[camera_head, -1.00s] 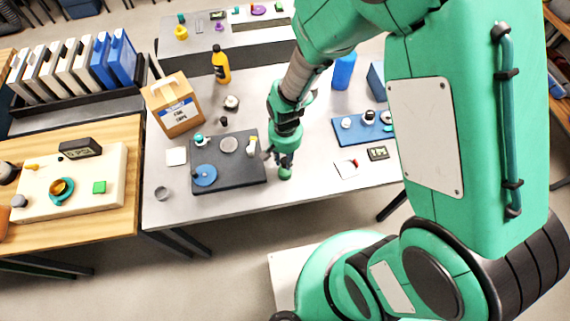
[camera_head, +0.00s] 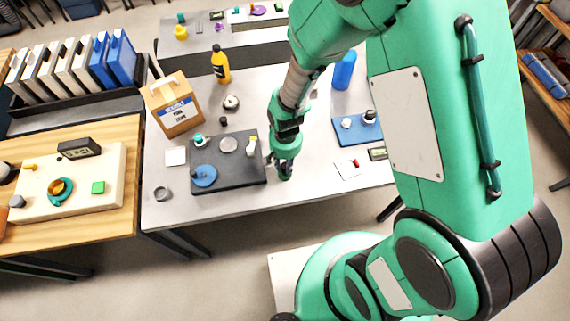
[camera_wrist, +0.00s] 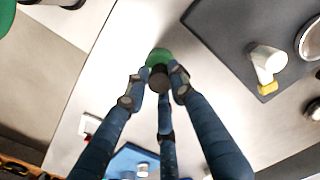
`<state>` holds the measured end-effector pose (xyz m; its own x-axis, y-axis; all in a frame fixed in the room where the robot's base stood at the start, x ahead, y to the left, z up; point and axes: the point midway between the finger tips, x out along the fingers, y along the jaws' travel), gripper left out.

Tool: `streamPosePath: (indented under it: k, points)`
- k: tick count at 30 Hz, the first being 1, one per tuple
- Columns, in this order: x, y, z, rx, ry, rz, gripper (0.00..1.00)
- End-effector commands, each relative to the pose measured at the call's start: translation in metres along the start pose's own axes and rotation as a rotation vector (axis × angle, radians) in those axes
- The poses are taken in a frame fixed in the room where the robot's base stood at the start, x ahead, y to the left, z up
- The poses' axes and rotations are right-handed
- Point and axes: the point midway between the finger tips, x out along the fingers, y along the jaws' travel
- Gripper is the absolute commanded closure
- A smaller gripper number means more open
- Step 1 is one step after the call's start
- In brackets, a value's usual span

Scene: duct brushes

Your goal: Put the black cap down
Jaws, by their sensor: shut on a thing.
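My gripper (camera_wrist: 160,78) has its blue fingers closed around a small dark round piece, the black cap (camera_wrist: 158,78), in the wrist view. A green rounded thing (camera_wrist: 157,56) shows right against the cap on its far side; I cannot tell whether the two are joined. In the head view my gripper (camera_head: 284,165) is low over the light table (camera_head: 230,205), just right of the dark grey mat (camera_head: 226,184). There the fingers mostly hide the cap, and I cannot tell whether it touches the table.
The mat bears a blue round piece (camera_head: 204,176), a grey disc (camera_head: 228,146) and a white piece with a yellow end (camera_wrist: 266,62). A blue mat (camera_head: 350,132) and a white card (camera_head: 347,169) lie right. Bare table lies in front of the dark mat.

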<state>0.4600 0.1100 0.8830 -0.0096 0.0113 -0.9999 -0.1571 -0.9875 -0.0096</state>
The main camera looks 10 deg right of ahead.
Motion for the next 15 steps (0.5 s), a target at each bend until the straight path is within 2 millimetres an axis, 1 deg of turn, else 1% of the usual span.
streamPosePath:
  k: [2, 3, 5, 6, 15]
  points:
    - [0.0028, 0.0001, 0.0001, 0.000, 0.000, 0.000, 0.94]
    - [0.0027, 0.0001, 0.0001, 0.000, 0.000, 0.000, 0.72]
    - [0.0023, 0.0001, 0.0001, 0.000, 0.000, 0.000, 0.60]
    - [0.0022, 0.0001, 0.0001, 0.000, 0.000, 0.000, 0.57]
    - [0.0016, 0.0001, 0.0001, 0.000, 0.000, 0.000, 0.57]
